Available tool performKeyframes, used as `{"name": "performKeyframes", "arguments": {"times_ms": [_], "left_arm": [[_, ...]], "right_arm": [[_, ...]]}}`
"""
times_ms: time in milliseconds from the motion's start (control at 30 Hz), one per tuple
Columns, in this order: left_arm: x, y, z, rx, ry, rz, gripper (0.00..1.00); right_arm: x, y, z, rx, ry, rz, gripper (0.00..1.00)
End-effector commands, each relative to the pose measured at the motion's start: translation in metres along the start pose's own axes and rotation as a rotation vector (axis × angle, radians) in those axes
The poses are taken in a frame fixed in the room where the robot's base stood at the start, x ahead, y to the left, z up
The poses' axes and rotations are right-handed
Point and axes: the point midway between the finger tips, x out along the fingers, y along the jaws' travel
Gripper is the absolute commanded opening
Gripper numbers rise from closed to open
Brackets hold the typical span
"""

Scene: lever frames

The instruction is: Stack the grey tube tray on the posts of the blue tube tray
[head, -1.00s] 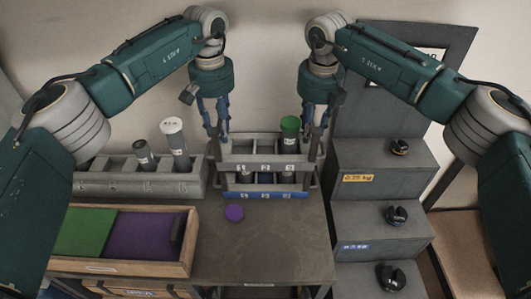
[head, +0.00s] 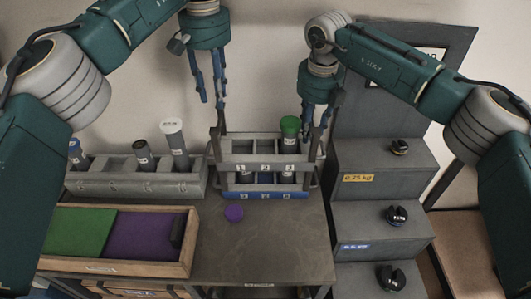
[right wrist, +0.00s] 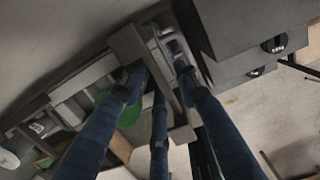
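The grey tube tray (head: 240,158) has slots marked with numbers and tall end uprights. It sits level, directly above the blue tube tray (head: 265,194), whose blue front strip shows below it. Whether the posts are fully seated is hidden. A green-capped tube (head: 290,125) stands at its right side. My left gripper (head: 212,103) is open and empty, above and left of the tray's left upright. My right gripper (head: 317,140) is at the tray's right upright, which passes between its fingers in the right wrist view (right wrist: 158,75). I cannot tell whether the fingers press on it.
A long grey rack (head: 135,185) with several capped tubes stands at the left. A wooden box (head: 188,255) with green and purple panels is in front of it. Grey steps (head: 375,170) with black knobs stand right.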

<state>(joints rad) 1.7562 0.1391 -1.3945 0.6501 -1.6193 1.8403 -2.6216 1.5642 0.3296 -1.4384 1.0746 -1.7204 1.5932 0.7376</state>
Motion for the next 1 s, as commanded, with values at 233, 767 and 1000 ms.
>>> {"name": "performKeyframes", "arguments": {"times_ms": [233, 767, 1000], "left_arm": [[-0.010, 0.000, 0.000, 0.000, 0.000, 0.001, 0.32], [-0.009, 0.000, 0.000, -0.001, 0.000, 0.000, 0.32], [-0.009, 0.000, 0.000, -0.001, 0.000, 0.000, 0.32]], "right_arm": [[-0.014, 0.000, 0.001, 0.000, -0.002, 0.001, 0.32], [-0.111, 0.000, 0.001, 0.001, -0.002, 0.000, 0.32], [-0.120, 0.000, 0.000, 0.000, 0.000, 0.000, 0.32]]}}
